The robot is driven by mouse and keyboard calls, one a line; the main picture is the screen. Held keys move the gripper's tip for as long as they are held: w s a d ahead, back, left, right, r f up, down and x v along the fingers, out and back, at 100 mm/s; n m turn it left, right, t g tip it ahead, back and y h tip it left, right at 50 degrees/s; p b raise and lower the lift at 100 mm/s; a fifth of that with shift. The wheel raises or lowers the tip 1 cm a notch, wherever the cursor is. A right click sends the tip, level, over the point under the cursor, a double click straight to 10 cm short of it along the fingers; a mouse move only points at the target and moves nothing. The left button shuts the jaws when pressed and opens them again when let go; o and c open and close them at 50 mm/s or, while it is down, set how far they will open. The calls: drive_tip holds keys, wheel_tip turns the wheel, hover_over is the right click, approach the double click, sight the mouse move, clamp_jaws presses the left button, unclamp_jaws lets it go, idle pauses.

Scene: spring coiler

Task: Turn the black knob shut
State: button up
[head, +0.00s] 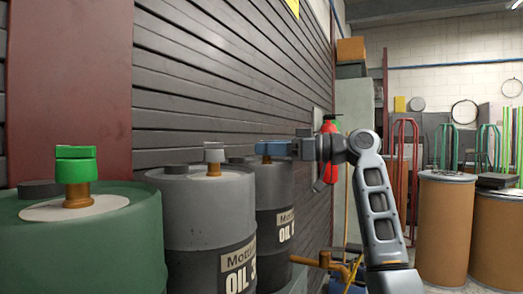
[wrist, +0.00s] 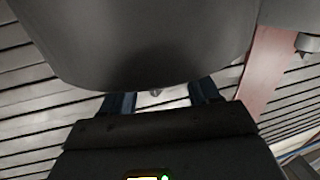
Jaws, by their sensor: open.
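My gripper (head: 267,147) is open and reaches left from my arm. Its bluish fingers are level with the top of a brass stem (head: 266,159) on the farthest dark drum (head: 275,190). The fingers cover whatever knob tops that stem, so I cannot make out the black knob or whether the fingers touch it. A green knob (head: 75,163) and a grey knob (head: 214,154) sit on the nearer drums' stems. In the wrist view, the two dark blue fingers (wrist: 161,98) are spread apart, and a large dark grey shape hides their tips.
The green drum (head: 90,245) and grey drum (head: 205,215) stand in a row along the slatted wall (head: 220,75). A red extinguisher (head: 328,150) is behind my gripper. Brown drums (head: 445,225) stand at the right. A brass tap (head: 325,261) is low below my arm.

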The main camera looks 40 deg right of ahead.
sight(293, 164)
drive_tip(key=shift+b+v, duration=0.3)
drive_tip(key=shift+v, duration=2.3)
